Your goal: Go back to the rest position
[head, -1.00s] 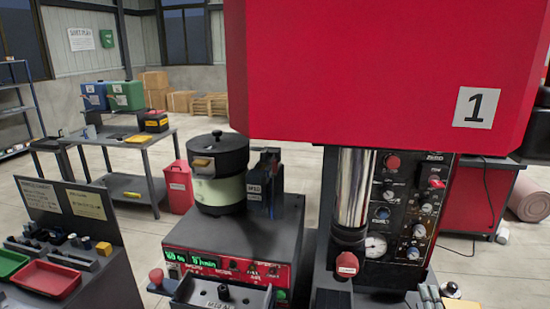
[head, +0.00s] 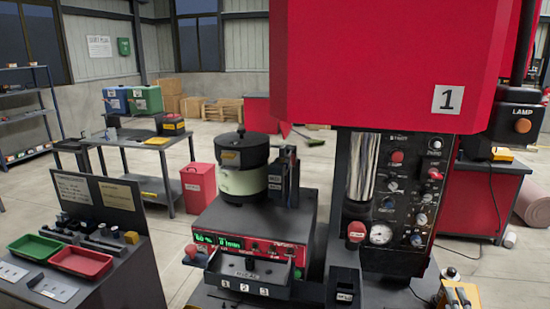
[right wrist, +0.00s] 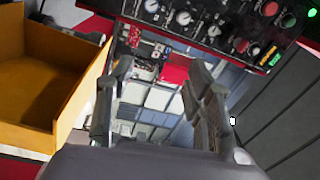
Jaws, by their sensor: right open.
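My right gripper shows best in the right wrist view (right wrist: 155,88). Its two grey fingers stand apart with nothing between them. Beyond them are blurred pale panels and a red part. In the head view, small grey and yellow shapes show at the bottom right edge, too small to tell clearly. My left gripper is in no view. The bowl feeder (head: 243,182) stands on its control unit (head: 245,243), left of the large red press (head: 365,60) marked 1.
An orange-yellow bin (right wrist: 45,75) is close left of my right gripper in the wrist view, and a control panel (right wrist: 215,25) is above. In the head view, a side table with a red tray (head: 80,262) and a green tray (head: 35,247) stands left. Open floor (head: 25,190) lies behind it.

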